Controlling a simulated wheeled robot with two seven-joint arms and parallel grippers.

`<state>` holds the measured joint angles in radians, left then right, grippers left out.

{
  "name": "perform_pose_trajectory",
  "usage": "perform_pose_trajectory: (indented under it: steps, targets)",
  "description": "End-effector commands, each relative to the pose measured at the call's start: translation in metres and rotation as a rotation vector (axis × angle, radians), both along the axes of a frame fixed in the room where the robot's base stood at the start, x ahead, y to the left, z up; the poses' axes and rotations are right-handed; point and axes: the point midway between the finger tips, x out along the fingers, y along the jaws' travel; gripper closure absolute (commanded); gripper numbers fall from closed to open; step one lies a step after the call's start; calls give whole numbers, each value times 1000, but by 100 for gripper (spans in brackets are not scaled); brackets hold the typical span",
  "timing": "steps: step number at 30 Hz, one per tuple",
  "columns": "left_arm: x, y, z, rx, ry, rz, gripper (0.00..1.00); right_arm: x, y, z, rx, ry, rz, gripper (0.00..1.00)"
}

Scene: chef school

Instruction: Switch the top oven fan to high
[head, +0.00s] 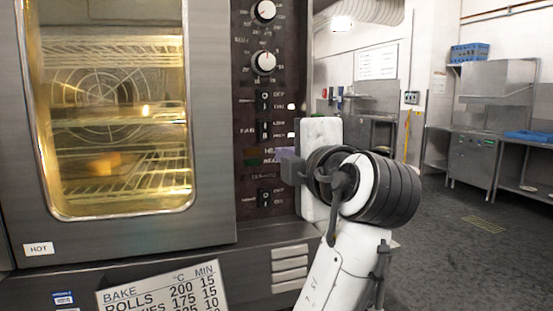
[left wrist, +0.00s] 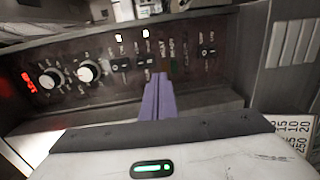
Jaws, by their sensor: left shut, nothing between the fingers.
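The top oven's dark control panel (head: 250,60) stands beside its lit glass door. The fan switch (head: 265,130), a small black rocker marked FAN with LOW and HIGH labels, is on this panel. Its rocker position is too small to tell. The switch also shows in the left wrist view (left wrist: 146,61). My left gripper (head: 283,155) is shut and empty in front of the panel, just below the fan switch in the head view. In the left wrist view its purple fingers (left wrist: 161,80) point at the panel close to that switch; I cannot tell whether they touch it. My right gripper is not in view.
Two round knobs (head: 264,62) sit above the switches, and another rocker (head: 265,101) is just above the fan switch. A lower rocker (head: 264,197) is below the indicator lights. A bake chart (head: 165,290) is beneath the door. Open floor (head: 440,255) lies to the right.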

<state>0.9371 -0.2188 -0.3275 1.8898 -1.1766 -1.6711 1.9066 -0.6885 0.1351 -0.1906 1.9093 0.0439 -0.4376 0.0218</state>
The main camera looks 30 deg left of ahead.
Motion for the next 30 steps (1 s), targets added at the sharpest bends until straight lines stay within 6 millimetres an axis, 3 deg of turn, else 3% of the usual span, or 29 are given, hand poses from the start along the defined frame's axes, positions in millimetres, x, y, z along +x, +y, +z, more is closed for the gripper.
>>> perform_pose_trajectory:
  steps: [7, 25, 28, 30]
  targets:
    - [-10, -15, -4, -1, -1, 10, 100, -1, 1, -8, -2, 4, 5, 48]
    - [-9, -16, -5, 6, 7, 10, 100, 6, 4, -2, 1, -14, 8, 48]
    - [1, -16, -23, 65, 76, -15, 100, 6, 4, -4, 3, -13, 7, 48]
    - [17, -18, -51, 160, 181, -58, 100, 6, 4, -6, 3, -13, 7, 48]
